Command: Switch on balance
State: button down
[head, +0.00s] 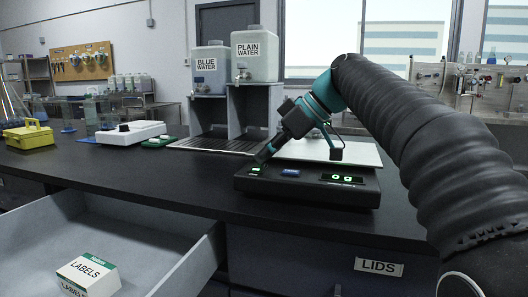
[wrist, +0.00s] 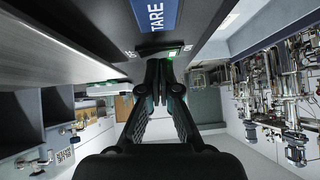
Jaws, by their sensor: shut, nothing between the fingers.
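The balance (head: 310,187) is a dark box with a pale weighing plate (head: 325,151) on top, on the black bench. Its display (head: 342,178) is lit green and appears to read 0 g. A blue button (head: 290,172) sits mid-panel; in the wrist view a blue TARE label (wrist: 156,14) shows. The wrist view shows the shut fingertips (wrist: 158,66) beside a green glow; contact is unclear.
An open drawer (head: 120,235) with a LABELS box (head: 88,275) juts out at front left. A LIDS drawer (head: 320,265) is shut. Water tanks (head: 255,53) stand on a rack behind. A white device (head: 131,132) and yellow box (head: 28,135) are left.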

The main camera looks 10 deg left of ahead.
jog(key=shift+r, duration=0.1)
notch_tip(320, 180, up, 2)
jog(key=shift+s+r+p, duration=0.1)
jog(key=shift+r+p, duration=0.15)
jog(key=shift+p, duration=0.5)
jog(key=s+v, duration=0.1)
jog(key=v, duration=0.9)
jog(key=shift+s+r, duration=0.35)
jog(key=shift+r, duration=0.25)
